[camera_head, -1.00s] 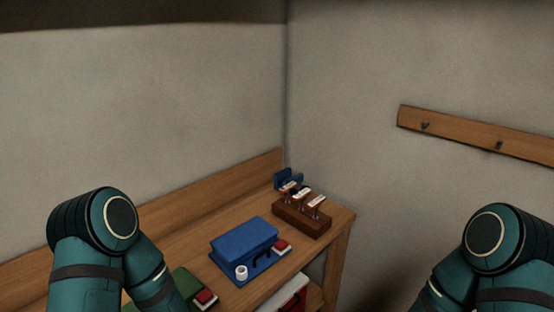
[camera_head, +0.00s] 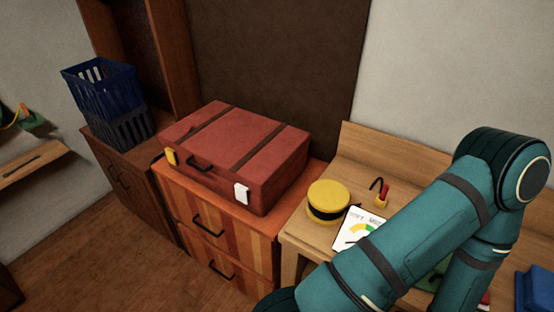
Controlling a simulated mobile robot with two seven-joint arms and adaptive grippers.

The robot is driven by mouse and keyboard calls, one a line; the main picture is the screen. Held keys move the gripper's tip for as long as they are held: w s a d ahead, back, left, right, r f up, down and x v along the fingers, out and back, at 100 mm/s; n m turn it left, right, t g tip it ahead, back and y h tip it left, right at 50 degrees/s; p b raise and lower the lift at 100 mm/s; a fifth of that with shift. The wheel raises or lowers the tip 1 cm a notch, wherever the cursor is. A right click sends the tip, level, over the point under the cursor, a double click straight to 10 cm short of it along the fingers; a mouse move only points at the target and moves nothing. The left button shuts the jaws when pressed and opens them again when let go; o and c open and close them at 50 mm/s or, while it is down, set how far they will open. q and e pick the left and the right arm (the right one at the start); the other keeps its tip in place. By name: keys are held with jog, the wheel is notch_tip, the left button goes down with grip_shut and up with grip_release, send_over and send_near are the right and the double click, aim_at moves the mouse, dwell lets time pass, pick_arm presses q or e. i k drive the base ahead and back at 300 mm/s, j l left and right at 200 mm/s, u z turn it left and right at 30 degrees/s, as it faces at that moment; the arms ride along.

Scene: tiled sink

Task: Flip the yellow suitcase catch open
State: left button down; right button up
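A red-brown suitcase (camera_head: 240,150) with two dark straps lies flat on top of a striped orange-brown drawer cabinet (camera_head: 225,235). Its black handle (camera_head: 199,164) faces the front. The small yellow catch (camera_head: 171,156) is at the left end of the suitcase's front side, and a white catch (camera_head: 241,194) is at the right end. The yellow catch is too small to tell whether it is open or closed. A teal arm of mine crosses the lower right, apart from the suitcase. Neither gripper shows.
Blue and black crates (camera_head: 105,95) stand on a dark cabinet at the left. A wooden table (camera_head: 385,160) to the right holds a yellow cap (camera_head: 328,195), a small holder (camera_head: 382,195) and a card with a gauge. Open wooden floor (camera_head: 110,245) lies in front.

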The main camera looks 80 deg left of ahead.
aim_at(169, 151)
jog(key=u, duration=3.6)
